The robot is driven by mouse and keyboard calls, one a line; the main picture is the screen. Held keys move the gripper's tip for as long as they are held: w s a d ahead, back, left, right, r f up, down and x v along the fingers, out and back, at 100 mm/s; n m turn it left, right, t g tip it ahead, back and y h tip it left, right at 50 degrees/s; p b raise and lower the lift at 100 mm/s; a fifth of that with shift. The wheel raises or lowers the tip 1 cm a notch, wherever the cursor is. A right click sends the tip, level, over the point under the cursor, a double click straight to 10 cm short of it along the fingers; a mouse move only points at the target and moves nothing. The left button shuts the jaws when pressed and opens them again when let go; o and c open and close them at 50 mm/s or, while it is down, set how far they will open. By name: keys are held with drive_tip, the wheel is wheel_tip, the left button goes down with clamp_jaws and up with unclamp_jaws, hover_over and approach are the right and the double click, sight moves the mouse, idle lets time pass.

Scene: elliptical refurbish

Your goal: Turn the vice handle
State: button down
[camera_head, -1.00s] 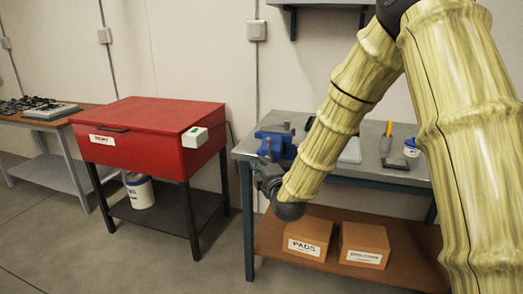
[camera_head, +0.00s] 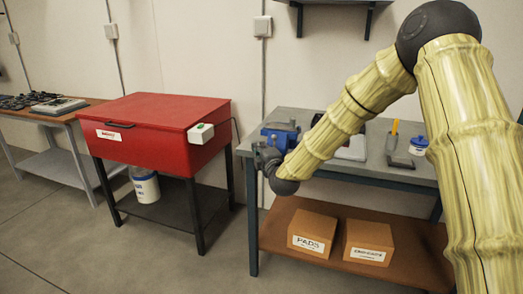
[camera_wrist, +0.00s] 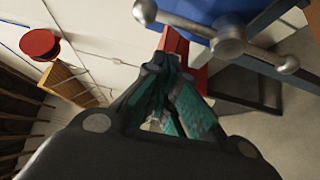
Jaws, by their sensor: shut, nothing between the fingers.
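The blue vice (camera_head: 279,138) sits at the left front corner of the grey workbench. In the wrist view, its metal handle (camera_wrist: 228,36) is a hub with a slanting bar and a ball at each end, in front of the blue vice body (camera_wrist: 203,12). My gripper (camera_wrist: 172,75) is shut and empty. In the wrist view its fingertips lie below and left of the hub, apart from the bar in the picture; the exact gap in depth cannot be told. In the head view my gripper (camera_head: 264,157) is at the bench's front edge, partly covering the vice.
The workbench (camera_head: 330,165) also carries a screwdriver (camera_head: 393,135) and a white-and-blue tub (camera_head: 418,146). Cardboard boxes (camera_head: 312,232) stand on its lower shelf. A red cabinet (camera_head: 155,125) stands to the left. Floor is clear in front.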

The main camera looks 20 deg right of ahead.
drive_tip(key=shift+s+d, duration=0.2)
drive_tip(key=shift+d, duration=0.4)
drive_tip(key=shift+s+d, duration=0.15)
drive_tip(key=shift+d, duration=0.4)
